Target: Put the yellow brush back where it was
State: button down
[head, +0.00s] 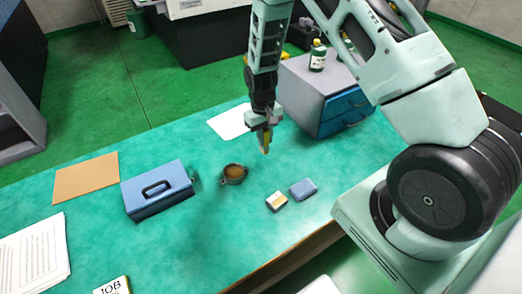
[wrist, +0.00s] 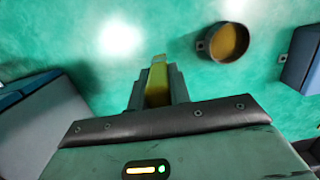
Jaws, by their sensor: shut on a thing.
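My gripper (head: 264,136) is shut on the yellow brush (wrist: 157,85) and holds it above the green table (head: 215,235). In the head view the brush (head: 265,144) shows as a small yellow piece pointing down between the fingers. In the wrist view its yellow body sticks out between the dark jaws (wrist: 158,88) with a paler tip at the far end. The rest of the brush is hidden by the gripper.
A small dark pot with brown contents (head: 233,174) stands left of my gripper. A blue box with a handle (head: 158,189) is further left. A grey cabinet with blue drawers (head: 335,105) stands behind right. Two small blocks (head: 277,201) (head: 303,189) lie in front. White paper (head: 229,122) lies behind.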

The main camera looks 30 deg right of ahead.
aim_at(265, 148)
jog(key=shift+f+p, duration=0.7)
jog(key=shift+f, duration=2.15)
jog(key=shift+f, duration=0.2)
jog(key=c, duration=1.3)
grip_release()
jog(key=shift+r, duration=0.1)
jog(key=shift+r, duration=0.1)
